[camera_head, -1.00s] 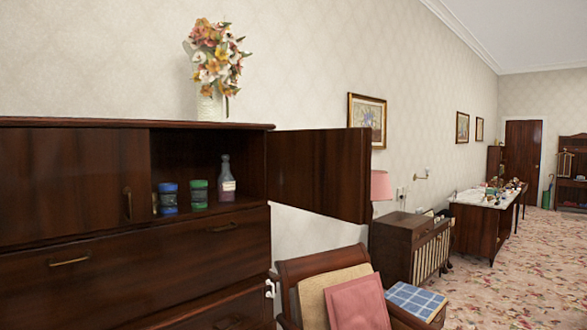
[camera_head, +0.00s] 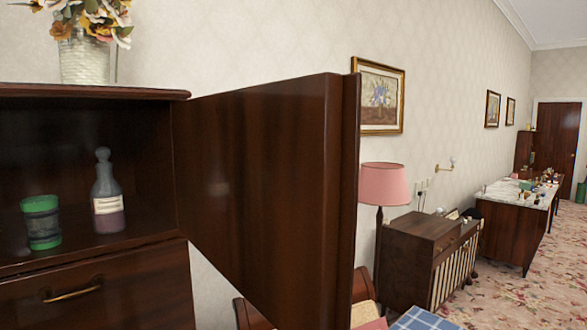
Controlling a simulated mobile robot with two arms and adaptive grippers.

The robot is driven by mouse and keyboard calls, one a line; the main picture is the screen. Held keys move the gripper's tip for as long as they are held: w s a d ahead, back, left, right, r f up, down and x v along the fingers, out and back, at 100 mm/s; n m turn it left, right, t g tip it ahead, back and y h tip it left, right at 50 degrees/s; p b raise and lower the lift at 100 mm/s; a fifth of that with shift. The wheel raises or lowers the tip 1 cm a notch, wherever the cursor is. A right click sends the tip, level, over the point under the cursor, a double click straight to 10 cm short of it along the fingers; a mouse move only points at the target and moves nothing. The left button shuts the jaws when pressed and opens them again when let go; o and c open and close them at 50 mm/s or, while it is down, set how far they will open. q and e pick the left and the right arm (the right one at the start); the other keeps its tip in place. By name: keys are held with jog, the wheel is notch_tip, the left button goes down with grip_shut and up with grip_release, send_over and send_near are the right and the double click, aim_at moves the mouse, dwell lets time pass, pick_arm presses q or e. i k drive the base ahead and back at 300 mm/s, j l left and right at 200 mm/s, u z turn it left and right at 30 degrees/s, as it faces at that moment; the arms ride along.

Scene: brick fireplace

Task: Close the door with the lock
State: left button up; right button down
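The dark wooden cabinet door (camera_head: 265,180) stands wide open, hinged at the right side of the cabinet (camera_head: 85,92). It sticks out to the right, and its free edge is close to me near the middle of the view. No lock can be made out on the part of the door that shows. The open compartment holds a green jar (camera_head: 41,222) and a grey bottle with a pale label (camera_head: 107,192). Neither of my grippers is in view.
A woven vase with flowers (camera_head: 88,55) stands on the cabinet top. A chair (camera_head: 250,314) is partly hidden below the door. A pink lamp (camera_head: 384,184) and a wooden side cabinet (camera_head: 410,251) stand beyond. Patterned carpet (camera_head: 474,300) is clear at right.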

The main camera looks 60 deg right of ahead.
aim_at(267, 175)
jog(key=k+l, duration=0.15)
jog(key=l, duration=0.2)
jog(key=k+l+z, duration=0.1)
jog(key=l, duration=0.3)
jog(key=k+l, duration=0.2)
jog(key=l, duration=0.15)
jog(key=k+l, duration=0.15)
jog(key=l, duration=0.2)
jog(key=k+l+z, duration=0.1)
jog(key=l, duration=0.3)
